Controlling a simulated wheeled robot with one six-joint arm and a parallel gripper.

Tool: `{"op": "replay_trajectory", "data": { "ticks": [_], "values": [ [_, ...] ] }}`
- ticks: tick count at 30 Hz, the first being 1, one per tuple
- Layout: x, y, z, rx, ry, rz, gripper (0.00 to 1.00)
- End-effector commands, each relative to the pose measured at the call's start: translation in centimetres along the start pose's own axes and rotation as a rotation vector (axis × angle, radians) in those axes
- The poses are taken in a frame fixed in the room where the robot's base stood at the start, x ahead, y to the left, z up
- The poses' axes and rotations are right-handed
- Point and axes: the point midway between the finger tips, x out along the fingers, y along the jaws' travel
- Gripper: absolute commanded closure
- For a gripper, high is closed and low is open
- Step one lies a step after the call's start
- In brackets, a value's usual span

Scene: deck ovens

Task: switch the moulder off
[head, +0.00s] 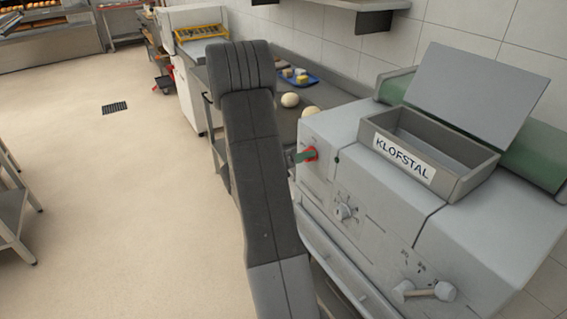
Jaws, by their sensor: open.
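A large grey machine labelled KLOFSTAL (350,128), which looks like the moulder, fills the right side of the head view. On its left front face is a small red and green switch (307,155); its exact setting is too small to tell. Below and to the right of it is a round dial (345,212) with marks around it. Lower right is a lever with pale knobs (425,291). My dark arm rises in front of the machine's left edge. My gripper does not show in this view.
A counter behind the machine holds dough balls (290,100) and a blue tray (296,76). A white machine with a yellow guard (201,32) stands at the back. A metal rack (14,215) is at the left edge. The floor (110,180) between is clear.

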Motion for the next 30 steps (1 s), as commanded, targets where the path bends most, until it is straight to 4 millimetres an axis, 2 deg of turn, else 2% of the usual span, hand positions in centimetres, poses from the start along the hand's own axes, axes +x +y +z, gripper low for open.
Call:
{"op": "replay_trajectory", "data": {
  "ticks": [18, 24, 30],
  "values": [
    [-10.5, 0.1, 0.0, -0.001, -0.004, 0.004, 0.41],
    [-12.6, 0.1, 0.0, 0.0, -0.003, 0.002, 0.41],
    [-13.2, 0.0, 0.0, 0.0, -0.002, 0.0, 0.41]
  ]
}}
